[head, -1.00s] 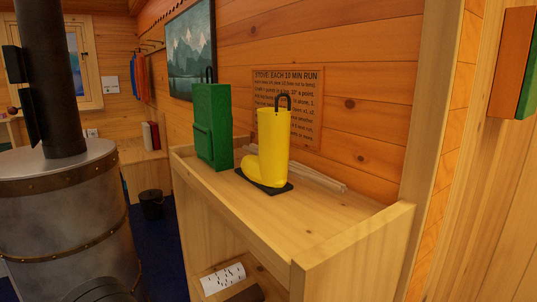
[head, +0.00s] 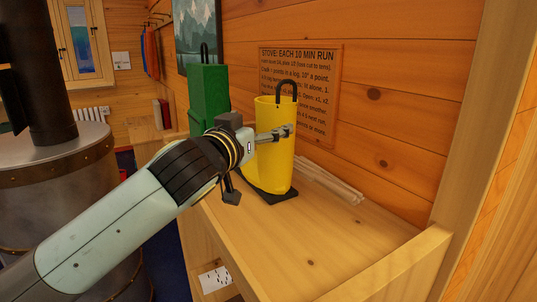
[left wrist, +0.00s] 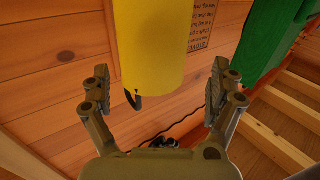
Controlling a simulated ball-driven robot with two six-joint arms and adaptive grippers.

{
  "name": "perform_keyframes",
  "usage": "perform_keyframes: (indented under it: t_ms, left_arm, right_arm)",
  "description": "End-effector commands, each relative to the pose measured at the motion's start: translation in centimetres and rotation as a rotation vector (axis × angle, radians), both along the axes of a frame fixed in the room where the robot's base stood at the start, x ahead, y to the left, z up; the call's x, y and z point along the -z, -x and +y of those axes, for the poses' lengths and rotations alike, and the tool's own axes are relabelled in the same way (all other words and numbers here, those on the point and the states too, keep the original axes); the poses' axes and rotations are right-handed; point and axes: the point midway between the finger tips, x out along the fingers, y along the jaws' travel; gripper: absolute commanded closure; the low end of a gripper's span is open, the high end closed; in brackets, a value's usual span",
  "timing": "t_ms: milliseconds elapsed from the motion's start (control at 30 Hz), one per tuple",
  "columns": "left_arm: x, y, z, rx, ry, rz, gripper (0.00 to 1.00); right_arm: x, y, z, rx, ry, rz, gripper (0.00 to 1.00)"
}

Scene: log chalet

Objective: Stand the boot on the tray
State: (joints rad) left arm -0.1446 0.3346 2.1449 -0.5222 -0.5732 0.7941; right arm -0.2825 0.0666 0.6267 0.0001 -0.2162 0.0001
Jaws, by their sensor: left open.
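The yellow boot (head: 276,150) stands upright on a thin black tray (head: 283,198) on the wooden shelf top. A black loop rises from the boot's top. My left gripper (head: 262,163) is in front of the boot, one finger across its shaft and the other lower left; it partly hides the boot's foot. In the left wrist view, the open left gripper (left wrist: 160,82) has the boot (left wrist: 150,40) lined up between its fingers, with visible gaps at both sides. How deep the boot lies between them is unclear. My right gripper is not in view.
A green bag-like object (head: 208,95) stands left of the boot. Pale sticks (head: 330,184) lie behind it along the wall. A raised wooden edge (head: 392,268) closes the shelf's right end. The shelf top right of the boot is clear. A metal stove (head: 60,190) stands at left.

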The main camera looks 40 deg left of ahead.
Motion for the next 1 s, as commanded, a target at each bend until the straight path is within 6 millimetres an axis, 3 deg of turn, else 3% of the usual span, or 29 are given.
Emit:
perform_keyframes:
  t_ms: [33,100,200,567,867,1000]
  left_arm:
    - [-0.3,-0.9,0.2,-0.001,0.002,-0.001,0.07]
    - [-0.2,-1.8,0.4,-0.001,0.001,-0.001,0.07]
    - [-0.2,-2.6,0.6,-0.001,0.0,0.0,0.07]
    - [-0.8,-7.2,1.4,-0.001,0.0,0.001,0.07]
    - [-0.5,-7.7,1.5,0.001,0.0,0.002,0.07]
    - [-0.5,-7.7,1.5,0.001,0.0,0.002,0.26]
  right_arm:
    - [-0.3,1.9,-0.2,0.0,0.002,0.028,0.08]
    - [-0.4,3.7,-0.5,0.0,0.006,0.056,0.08]
    - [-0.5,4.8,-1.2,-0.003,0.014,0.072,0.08]
    - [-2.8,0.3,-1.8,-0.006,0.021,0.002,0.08]
    - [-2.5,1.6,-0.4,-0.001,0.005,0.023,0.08]
    - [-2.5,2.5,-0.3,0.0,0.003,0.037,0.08]
